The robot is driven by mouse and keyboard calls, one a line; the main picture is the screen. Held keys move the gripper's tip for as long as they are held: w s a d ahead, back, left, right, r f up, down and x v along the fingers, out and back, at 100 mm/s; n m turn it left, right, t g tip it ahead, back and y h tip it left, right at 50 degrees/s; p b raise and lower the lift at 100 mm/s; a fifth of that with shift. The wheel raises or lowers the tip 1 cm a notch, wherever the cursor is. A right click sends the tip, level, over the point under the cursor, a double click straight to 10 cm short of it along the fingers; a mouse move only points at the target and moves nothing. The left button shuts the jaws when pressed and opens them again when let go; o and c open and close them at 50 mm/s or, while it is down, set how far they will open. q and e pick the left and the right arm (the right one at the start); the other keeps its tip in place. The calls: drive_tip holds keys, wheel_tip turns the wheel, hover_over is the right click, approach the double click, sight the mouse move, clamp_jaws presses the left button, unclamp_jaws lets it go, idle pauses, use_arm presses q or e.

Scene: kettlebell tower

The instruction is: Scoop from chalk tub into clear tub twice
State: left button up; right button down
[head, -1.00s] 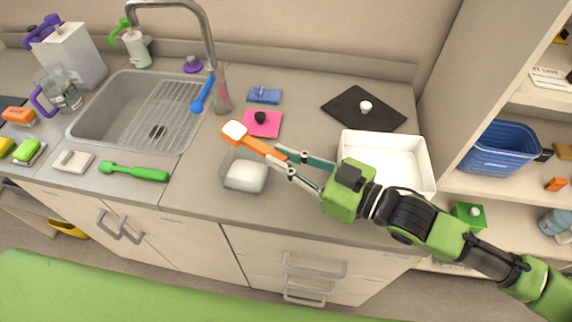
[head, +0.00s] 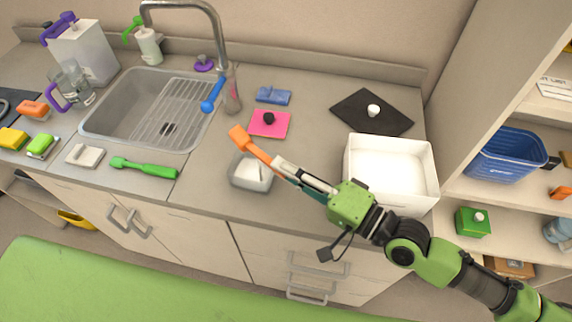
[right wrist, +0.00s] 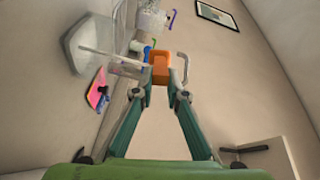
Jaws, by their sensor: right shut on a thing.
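My right gripper (head: 290,174) is shut on an orange scoop (head: 248,144), held above the clear tub. The scoop is rolled over, and its filled face is not visible. In the right wrist view the scoop (right wrist: 160,68) shows between the fingertips of the gripper (right wrist: 161,88). The clear tub (head: 236,178) stands on the counter below the scoop, with white material inside. The chalk tub (head: 392,203), a larger white square tub, stands to the right behind my right gripper and holds white contents. My left gripper is not in view.
A pink mat (head: 269,123) and a blue item (head: 273,95) lie behind the clear tub. A black mat (head: 385,120) lies behind the chalk tub. The sink (head: 120,140) and a green brush (head: 145,168) are to the left. Counter in front of the clear tub is free.

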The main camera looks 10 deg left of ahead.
drive_tip(key=m, duration=0.4)
drive_tip(key=shift+w+d+m+b, duration=0.2)
drive_tip(key=shift+m+b, duration=0.1)
drive_tip(key=m, duration=0.4)
drive_tip(key=w+d+m, duration=0.1)
drive_tip(key=m, duration=0.3)
drive_tip(key=r+m+p, duration=0.1)
drive_tip(key=m, duration=0.3)
drive_tip(key=shift+w+d, duration=0.2)
drive_tip(key=shift+d, duration=0.05)
